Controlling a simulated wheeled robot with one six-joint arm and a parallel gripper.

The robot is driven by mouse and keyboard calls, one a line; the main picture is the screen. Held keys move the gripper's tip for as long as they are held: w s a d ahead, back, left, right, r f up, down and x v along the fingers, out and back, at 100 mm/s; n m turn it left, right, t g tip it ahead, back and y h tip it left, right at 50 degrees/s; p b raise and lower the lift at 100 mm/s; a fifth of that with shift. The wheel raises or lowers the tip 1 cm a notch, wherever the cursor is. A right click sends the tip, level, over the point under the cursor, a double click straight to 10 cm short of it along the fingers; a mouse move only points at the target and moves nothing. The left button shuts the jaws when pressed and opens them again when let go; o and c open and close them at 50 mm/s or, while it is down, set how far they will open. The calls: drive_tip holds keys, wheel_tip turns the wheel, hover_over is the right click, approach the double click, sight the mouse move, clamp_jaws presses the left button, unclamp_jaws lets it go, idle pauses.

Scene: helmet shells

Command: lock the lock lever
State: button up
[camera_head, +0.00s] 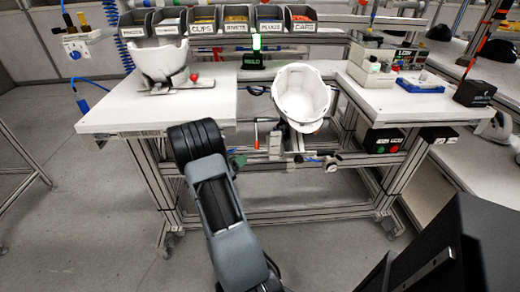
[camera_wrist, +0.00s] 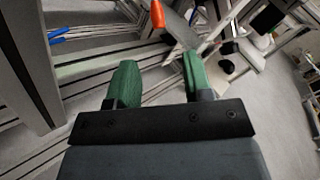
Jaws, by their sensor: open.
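In the wrist view an orange tip (camera_wrist: 157,14) shows at the top edge, beyond the fingertips, beside a grey plate. My gripper (camera_wrist: 158,78) is open, with its two green fingers apart and nothing between them. In the head view my gripper (camera_head: 238,160) is mostly hidden by my arm; a bit of green shows left of the lever, apart from it.
A second white shell (camera_head: 160,62) sits on a holder with a red knob on the left table (camera_head: 120,110). Labelled bins (camera_head: 237,20) line the back. A box with green and red buttons (camera_head: 383,143) hangs at the right. Table frame bars run close to my gripper.

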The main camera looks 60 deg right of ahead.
drive_tip(key=s+d+b, duration=0.1)
drive_tip(key=d, duration=1.2)
drive_tip(key=shift+s+d+n, duration=0.3)
drive_tip(key=shift+s, duration=0.1)
drive_tip(key=shift+c, duration=0.2)
clamp_jaws()
